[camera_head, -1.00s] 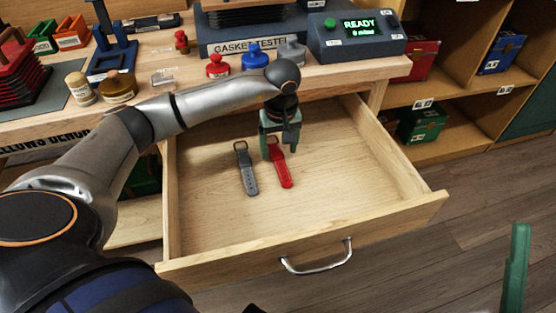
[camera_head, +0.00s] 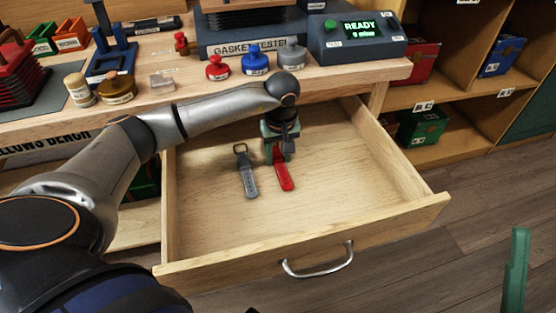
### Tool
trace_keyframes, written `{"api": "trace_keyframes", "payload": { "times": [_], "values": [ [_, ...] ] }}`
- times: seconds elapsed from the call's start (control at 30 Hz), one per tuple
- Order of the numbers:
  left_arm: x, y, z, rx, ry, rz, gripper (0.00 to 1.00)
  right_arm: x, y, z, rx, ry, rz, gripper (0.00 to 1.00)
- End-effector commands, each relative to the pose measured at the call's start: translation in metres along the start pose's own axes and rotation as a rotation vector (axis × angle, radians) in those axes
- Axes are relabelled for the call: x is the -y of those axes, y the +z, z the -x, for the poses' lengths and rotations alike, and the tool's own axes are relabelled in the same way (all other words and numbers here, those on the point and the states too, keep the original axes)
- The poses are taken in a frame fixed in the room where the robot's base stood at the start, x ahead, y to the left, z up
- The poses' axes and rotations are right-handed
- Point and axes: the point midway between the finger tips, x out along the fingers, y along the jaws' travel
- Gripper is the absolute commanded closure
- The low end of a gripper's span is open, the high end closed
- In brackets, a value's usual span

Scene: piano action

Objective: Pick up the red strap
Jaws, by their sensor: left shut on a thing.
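The red strap (camera_head: 284,177) lies in the open wooden drawer, its lower part showing on the drawer floor. My left gripper (camera_head: 279,157) is low in the drawer, shut on the strap's upper part. The gripper hides the strap's buckle end. Whether the strap is lifted off the floor cannot be told. A grey strap (camera_head: 247,174) with a buckle lies just left of it, apart from the gripper. Part of my right gripper, a green finger (camera_head: 516,270), shows at the lower right edge, away from the drawer.
The drawer (camera_head: 340,215) is pulled out below the bench, with a metal handle (camera_head: 318,262) on its front. Its right and front floor is clear. The bench (camera_head: 200,90) edge overhangs behind the arm. Shelves with a green box (camera_head: 422,126) stand at the right.

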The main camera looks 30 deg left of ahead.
Motion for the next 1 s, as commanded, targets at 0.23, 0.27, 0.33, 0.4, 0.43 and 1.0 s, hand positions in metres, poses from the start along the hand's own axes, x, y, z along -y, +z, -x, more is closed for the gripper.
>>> {"api": "trace_keyframes", "payload": {
  "times": [0.23,0.27,0.33,0.4,0.43,1.0],
  "values": [
    [0.0,0.0,0.0,-0.001,0.001,0.0,1.0,0.0,0.0,0.0,-0.001,0.0,0.0,0.22],
    [0.0,0.0,0.0,-0.001,0.001,0.0,1.0,0.0,0.0,0.0,-0.001,-0.001,0.0,0.22],
    [0.0,0.0,0.0,-0.001,0.001,0.0,1.0,0.0,0.0,0.0,-0.001,0.0,0.0,0.22],
    [0.0,0.0,0.001,-0.001,0.001,0.0,1.0,0.0,0.0,0.0,-0.001,-0.001,0.0,0.22],
    [0.0,-0.001,0.001,-0.001,0.001,0.001,1.0,0.0,0.0,0.0,-0.001,-0.001,0.0,0.22],
    [0.035,0.012,0.087,-0.004,0.001,-0.002,1.0,-0.011,-0.019,-0.019,-0.005,-0.001,0.035,0.22]
  ]
}}
